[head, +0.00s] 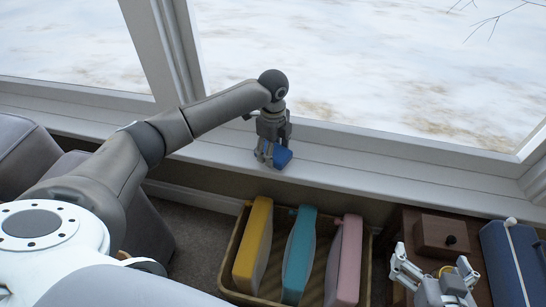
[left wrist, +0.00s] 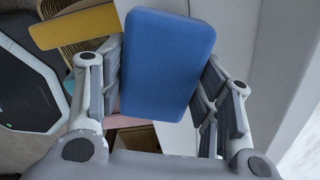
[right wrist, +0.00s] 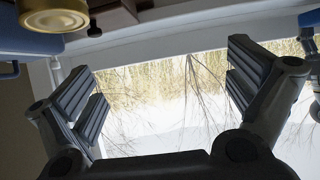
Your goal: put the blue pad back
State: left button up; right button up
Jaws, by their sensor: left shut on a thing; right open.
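The blue pad (left wrist: 166,62) is a rounded block between the fingers of my left gripper (left wrist: 160,105). In the head view my left gripper (head: 268,154) is over the window sill, with the blue pad (head: 282,156) at its tip, mostly hidden by the fingers. A wicker basket (head: 232,236) stands below the sill and holds a yellow pad (head: 254,246), a teal pad (head: 299,254) and a pink pad (head: 345,262), upright side by side with gaps between them. My right gripper (head: 433,270) is open and empty at the lower right; its spread fingers show in the right wrist view (right wrist: 165,95).
The window sill (head: 350,172) runs behind the basket. Right of the basket is a brown cabinet with a small wooden box (head: 441,236) on it, beside a blue case (head: 508,262). A grey seat (head: 22,150) is at the left. A gold tin (right wrist: 55,14) shows in the right wrist view.

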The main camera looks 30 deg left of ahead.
pick_arm(q)
notch_tip(320, 180, down, 3)
jog(key=shift+r+b, duration=0.15)
jog(key=shift+b, duration=0.35)
pick_arm(e)
notch_tip(320, 180, up, 6)
jog(key=w+a+t+y, duration=0.1)
jog(key=w+t, duration=0.2)
jog(key=shift+a+f, duration=0.25)
jog(key=shift+a, duration=0.05)
jog(key=shift+f, duration=0.1)
pick_arm(q)
jog(key=o, duration=0.9)
jog(key=shift+c, duration=0.2)
pick_arm(e)
jog(key=shift+s, duration=0.1)
jog(key=shift+f, duration=0.1)
